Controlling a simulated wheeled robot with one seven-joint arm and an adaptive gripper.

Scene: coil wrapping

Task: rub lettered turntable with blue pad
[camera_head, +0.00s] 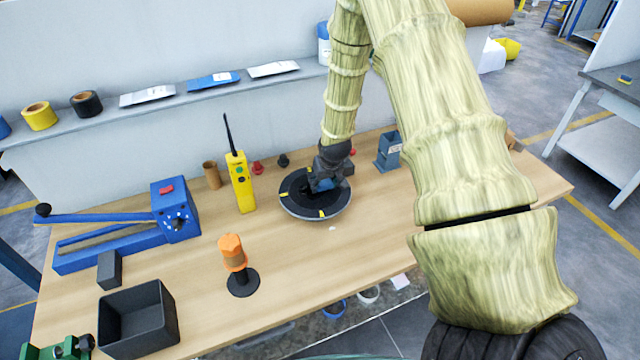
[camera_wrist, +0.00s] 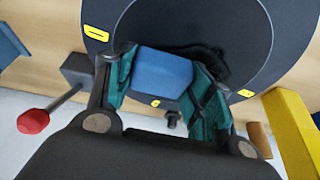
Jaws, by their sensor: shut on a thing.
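The turntable (camera_head: 315,208) is a round dark disc with yellow marks on its rim, lying on the wooden table. It also fills the top of the wrist view (camera_wrist: 115,18), where yellow marks show on its grey outer ring. My gripper (camera_head: 326,183) is over the disc's upper part. In the wrist view my gripper (camera_wrist: 165,85) is shut on the blue pad (camera_wrist: 162,75), held between its two green-lined fingers. The pad is low over the disc and looks close to its face; I cannot tell whether it touches. A black smudge-like patch (camera_wrist: 205,52) shows beside the pad.
A yellow radio (camera_head: 241,182) stands left of the turntable, and a blue-grey holder (camera_head: 389,151) stands to its right. An orange-topped post (camera_head: 234,255), a blue lever tool (camera_head: 175,210) and a black bin (camera_head: 138,318) are at left. The table front right is clear.

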